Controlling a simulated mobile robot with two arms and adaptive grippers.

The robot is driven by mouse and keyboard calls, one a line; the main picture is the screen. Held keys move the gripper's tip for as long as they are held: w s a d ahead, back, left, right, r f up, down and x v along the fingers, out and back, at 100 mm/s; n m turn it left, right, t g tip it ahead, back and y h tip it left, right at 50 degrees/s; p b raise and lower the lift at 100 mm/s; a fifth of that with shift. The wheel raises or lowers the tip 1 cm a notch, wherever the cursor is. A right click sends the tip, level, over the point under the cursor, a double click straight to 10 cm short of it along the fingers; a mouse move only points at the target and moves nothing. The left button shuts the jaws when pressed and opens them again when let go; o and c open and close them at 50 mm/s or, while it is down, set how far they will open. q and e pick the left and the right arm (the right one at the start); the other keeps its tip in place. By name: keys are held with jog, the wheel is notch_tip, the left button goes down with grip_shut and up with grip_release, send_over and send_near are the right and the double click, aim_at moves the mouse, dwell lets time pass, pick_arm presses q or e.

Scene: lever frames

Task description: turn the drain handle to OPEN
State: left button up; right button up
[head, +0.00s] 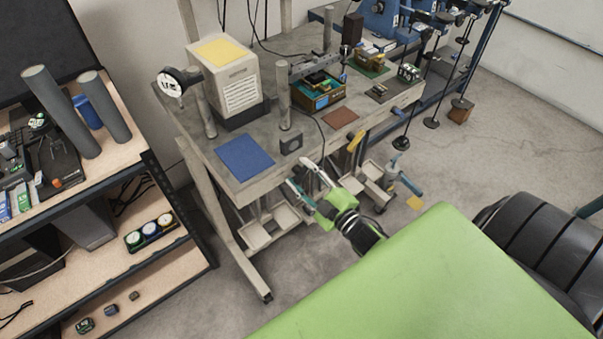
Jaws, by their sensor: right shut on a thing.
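My right gripper (300,177) is at the front edge of the grey bench, right of the blue mat. Its fingers are closed around a teal lever handle (297,190), which is partly hidden by them. A yellow handle (354,141) sits on the bench front to the right, apart from the gripper. A blue handle (411,191) with a yellow tag (414,203) hangs further right. No OPEN or drain wording can be read, so I cannot tell which handle is the drain handle or its setting. My left gripper is not in view.
The bench (200,150) carries a beige machine (238,85), a blue mat (244,157), a brown mat (340,117) and a small dark box (291,142). A shelf unit (110,165) stands at left. Floor (500,150) is clear at right.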

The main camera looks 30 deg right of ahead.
jog(key=shift+m, duration=0.6)
jog(key=o, duration=1.1)
jog(key=shift+s, duration=0.3)
jog(key=s, duration=0.7)
jog(key=s+d, duration=0.1)
jog(key=s, duration=0.3)
jog(key=shift+s, duration=0.2)
jog(key=shift+f, duration=0.1)
